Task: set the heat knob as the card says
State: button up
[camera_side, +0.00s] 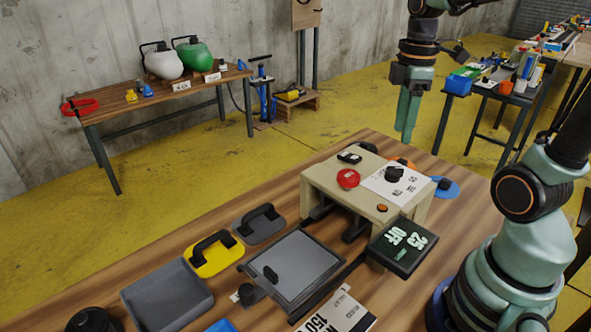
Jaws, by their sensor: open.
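A black knob (394,174) sits on a white marked plate on top of the beige heat-sealer box (325,179). A white card (338,313) printed with "150" lies at the front edge, partly cut off by the frame. A dark display (403,246) on the box's front right shows "23" and "OFF", turned upside down. My gripper (406,128) points down, empty, above and behind the knob in the picture and apart from it. Its fingers overlap in this view, but it is open. The knob's pointer is too small to read.
A red button (348,178) and a small orange one (382,208) sit near the knob. A grey hinged plate (294,266), yellow and grey handled pads and a grey tray (167,295) cover the wooden table's front. Blue and orange discs lie behind the box.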

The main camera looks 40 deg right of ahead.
aim_at(394, 168)
notch_tip(394, 168, down, 9)
jog(key=shift+f, duration=0.1)
dwell(0.4)
grip_shut()
